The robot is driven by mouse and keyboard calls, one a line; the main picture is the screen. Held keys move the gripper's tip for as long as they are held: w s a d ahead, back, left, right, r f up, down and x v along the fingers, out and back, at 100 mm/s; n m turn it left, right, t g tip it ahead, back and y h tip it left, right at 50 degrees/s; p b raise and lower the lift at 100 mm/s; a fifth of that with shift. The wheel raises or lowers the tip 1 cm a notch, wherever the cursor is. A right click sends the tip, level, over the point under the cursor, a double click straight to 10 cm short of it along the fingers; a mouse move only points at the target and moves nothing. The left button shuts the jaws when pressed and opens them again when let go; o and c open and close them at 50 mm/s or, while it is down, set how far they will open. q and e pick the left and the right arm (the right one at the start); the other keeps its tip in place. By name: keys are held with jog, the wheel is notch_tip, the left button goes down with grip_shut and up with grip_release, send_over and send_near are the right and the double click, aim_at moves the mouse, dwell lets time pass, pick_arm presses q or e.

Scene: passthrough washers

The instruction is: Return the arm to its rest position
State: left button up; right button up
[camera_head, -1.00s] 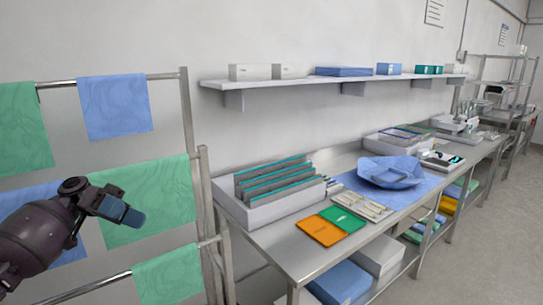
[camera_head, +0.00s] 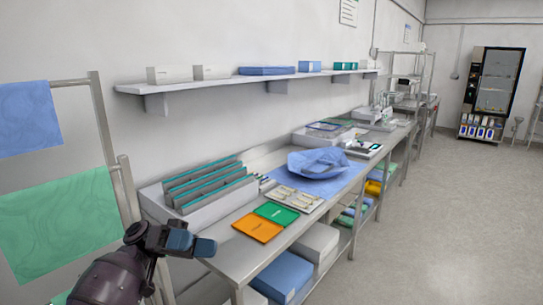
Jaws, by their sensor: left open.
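My left gripper (camera_head: 205,246) shows at the lower left in the head view, at the end of my dark arm. It is open, with nothing seen between its fingers. It appears in front of the near left end of the steel table (camera_head: 233,256), to the left of the orange card (camera_head: 257,228). I cannot tell how far it is from the table edge. My right gripper is not in view.
The steel table holds a grey bin of files (camera_head: 205,206), a green card (camera_head: 277,213), a white tray (camera_head: 293,199) and a blue wrapped bundle (camera_head: 318,163). A rack with a green cloth (camera_head: 60,225) stands left. Open floor (camera_head: 440,220) lies right.

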pick_arm(q)
jog(key=w+a+f+n+t+y, duration=0.3)
jog(key=w+f+n+t+y, duration=0.8)
jog(key=w+t, duration=0.45)
jog(key=w+a+r+m+t+y, duration=0.2)
jog(key=w+a+r+t+y, duration=0.1)
jog(key=a+t+y, duration=0.15)
jog(key=w+a+r+m+t+y, duration=0.1)
jog(key=w+a+r+t+y, duration=0.25)
jog(key=a+t, duration=0.2)
jog(key=s+f+n+g+b, duration=0.1)
jog(key=s+f+g+b, duration=0.15)
jog(key=s+f, duration=1.95)
jog(key=s+f+n+g, duration=0.1)
jog(key=s+f, duration=0.3)
jog(key=s, duration=0.8)
jog(key=s+f+n+g, duration=0.2)
jog(key=s+f, duration=0.3)
jog(key=s, duration=0.6)
jog(key=shift+s+d+f+y, duration=0.15)
jog(key=shift+s+d+y, duration=0.1)
jog(key=shift+s+y, duration=0.1)
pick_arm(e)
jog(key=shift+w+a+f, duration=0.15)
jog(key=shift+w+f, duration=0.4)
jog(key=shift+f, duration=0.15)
